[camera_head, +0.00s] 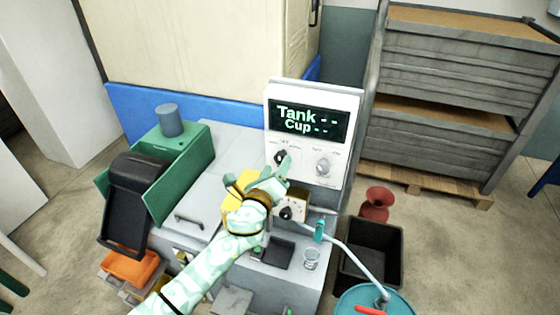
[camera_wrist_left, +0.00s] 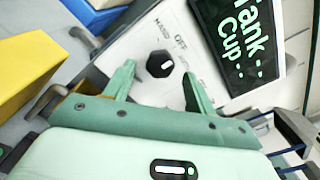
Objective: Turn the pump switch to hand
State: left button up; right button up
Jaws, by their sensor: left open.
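The pump switch (camera_head: 280,158) is a black knob on the white control panel (camera_head: 310,177), below a display reading "Tank" and "Cup". In the left wrist view the black knob (camera_wrist_left: 160,64) has a short white mark, with "OFF" and what looks like "HAND" printed beside it. I cannot tell exactly which label the mark points at. My left gripper (camera_head: 283,168) is at the panel close to this knob and partly covers it in the head view. In the left wrist view the two green fingers (camera_wrist_left: 158,72) are open, one on either side of the knob, with visible gaps.
A second knob (camera_head: 323,167) sits to the right on the panel.

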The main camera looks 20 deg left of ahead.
aim_at(280, 161)
pick_arm(q)
jog(key=shift+w+d+b, duration=0.1)
jog(key=shift+w+b, duration=0.2)
jog(key=shift+w, duration=1.65)
jog(key=c, duration=1)
